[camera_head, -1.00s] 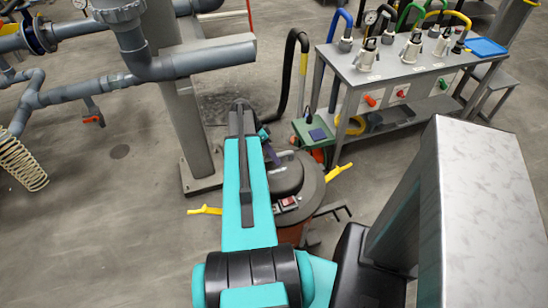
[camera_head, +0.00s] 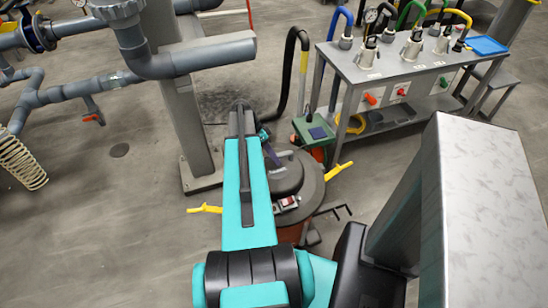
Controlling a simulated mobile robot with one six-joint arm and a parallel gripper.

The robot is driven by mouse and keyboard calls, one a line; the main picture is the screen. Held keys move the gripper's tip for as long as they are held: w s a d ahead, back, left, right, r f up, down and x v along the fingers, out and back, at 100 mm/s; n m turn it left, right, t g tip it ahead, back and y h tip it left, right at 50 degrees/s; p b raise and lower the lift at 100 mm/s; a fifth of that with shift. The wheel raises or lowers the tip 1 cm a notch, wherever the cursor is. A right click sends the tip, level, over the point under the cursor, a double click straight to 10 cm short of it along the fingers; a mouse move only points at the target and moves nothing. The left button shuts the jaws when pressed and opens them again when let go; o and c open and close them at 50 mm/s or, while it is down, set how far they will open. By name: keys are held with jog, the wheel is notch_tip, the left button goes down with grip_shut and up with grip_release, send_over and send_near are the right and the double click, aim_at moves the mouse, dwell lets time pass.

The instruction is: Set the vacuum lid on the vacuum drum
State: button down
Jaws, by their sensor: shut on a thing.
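The vacuum lid (camera_head: 312,185) is a dark grey round cover with a raised dome and a small red switch. It sits over the orange-brown vacuum drum (camera_head: 291,234), whose side shows only in part below it. Yellow latches (camera_head: 338,171) stick out on both sides of the lid and drum. My gripper (camera_head: 243,118) is above the far left part of the lid, mostly hidden by my teal arm. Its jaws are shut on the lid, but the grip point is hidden. I cannot tell whether the lid touches the drum rim all round.
A grey metal table (camera_head: 405,65) with hose fittings stands behind to the right. A green box (camera_head: 314,131) is just beyond the lid. A grey post (camera_head: 187,110) and pipes (camera_head: 190,62) stand at left. A black hose (camera_head: 288,75) rises behind. Floor at lower left is clear.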

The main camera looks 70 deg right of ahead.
jog(key=shift+f+b, duration=0.45)
jog(key=shift+f, duration=0.35)
jog(key=c, duration=1.5)
grip_release()
jog(key=shift+c, duration=0.2)
jog(key=shift+f, duration=0.15)
jog(key=b+v, duration=0.1)
jog(key=v, duration=1.3)
jog(key=shift+b, duration=0.4)
jog(key=shift+s, duration=0.15)
